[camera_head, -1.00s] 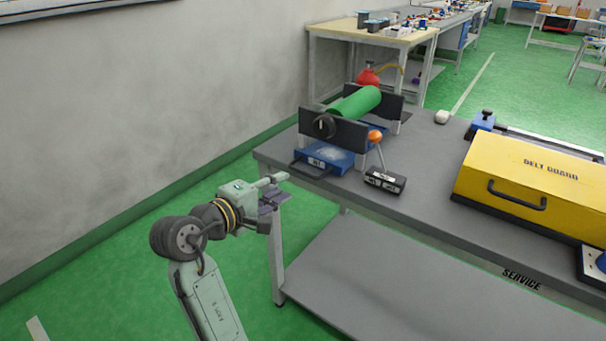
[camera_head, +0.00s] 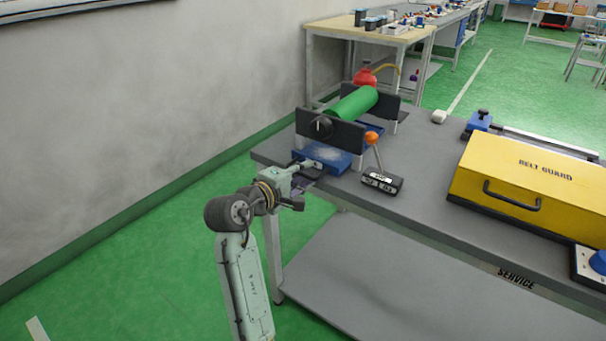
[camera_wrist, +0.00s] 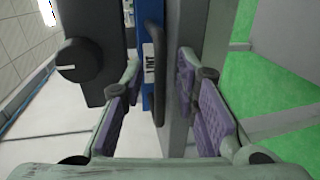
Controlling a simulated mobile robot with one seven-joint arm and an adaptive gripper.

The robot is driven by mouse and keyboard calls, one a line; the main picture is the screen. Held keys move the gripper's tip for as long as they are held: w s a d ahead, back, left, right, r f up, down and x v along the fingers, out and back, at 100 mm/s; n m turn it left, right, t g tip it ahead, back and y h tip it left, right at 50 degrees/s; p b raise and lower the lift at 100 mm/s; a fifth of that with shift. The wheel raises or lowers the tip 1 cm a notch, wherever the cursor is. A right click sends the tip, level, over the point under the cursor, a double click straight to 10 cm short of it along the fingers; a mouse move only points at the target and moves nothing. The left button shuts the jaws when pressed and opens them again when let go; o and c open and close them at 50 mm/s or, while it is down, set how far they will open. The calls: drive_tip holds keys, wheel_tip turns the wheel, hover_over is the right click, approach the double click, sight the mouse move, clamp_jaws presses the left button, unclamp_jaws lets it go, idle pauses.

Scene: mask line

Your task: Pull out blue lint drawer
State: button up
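The blue lint drawer (camera_head: 328,156) sits low under the roller stand at the near left corner of the table, with pale lint on top. In the wrist view its blue front (camera_wrist: 147,70) carries a white label, and its dark bar handle (camera_wrist: 157,60) runs up and down the picture. My gripper (camera_head: 315,167) is at the drawer's front. In the wrist view my gripper (camera_wrist: 158,95) is open, with one purple-padded finger on each side of the handle. A gap shows between both pads and the handle. In the head view my gripper hides the handle.
A green roller (camera_head: 352,104) with a black knob (camera_head: 320,127) lies in dark supports above the drawer. An orange-knobbed lever (camera_head: 378,160) on a black box stands right of it. A yellow belt guard (camera_head: 530,175) is farther right. Free floor lies left of the table.

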drive_tip(key=shift+c, duration=0.5)
clamp_jaws()
